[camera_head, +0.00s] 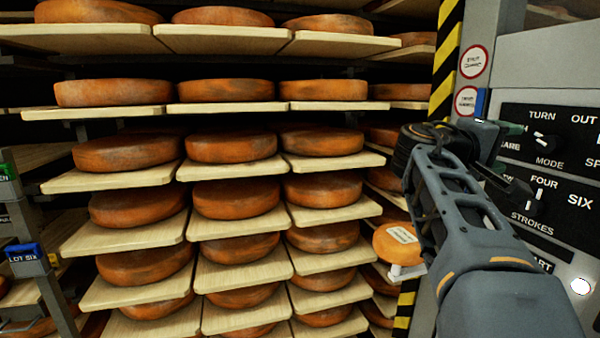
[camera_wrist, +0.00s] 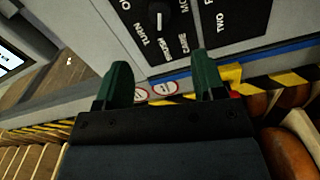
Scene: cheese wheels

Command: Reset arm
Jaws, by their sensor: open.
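My arm reaches in from the lower right of the head view, and my gripper (camera_head: 506,142) is in front of the control panel (camera_head: 570,165), partly hidden by my wrist. In the wrist view my gripper (camera_wrist: 161,80) shows two dark green fingers spread apart with nothing between them. The panel (camera_wrist: 225,25) lies beyond the fingertips, with a mode knob (camera_wrist: 159,18) near TURN and BRUSH. In the head view the mode knob (camera_head: 545,141) shows right of the gripper. I cannot tell the exact gap between fingers and panel.
Shelves of orange-brown cheese wheels (camera_head: 231,145) on pale boards fill the left and middle. A labelled wheel (camera_head: 398,243) sits low beside my arm. A yellow-black striped post (camera_head: 447,65) stands next to the panel. A lit white button (camera_head: 581,287) is at lower right.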

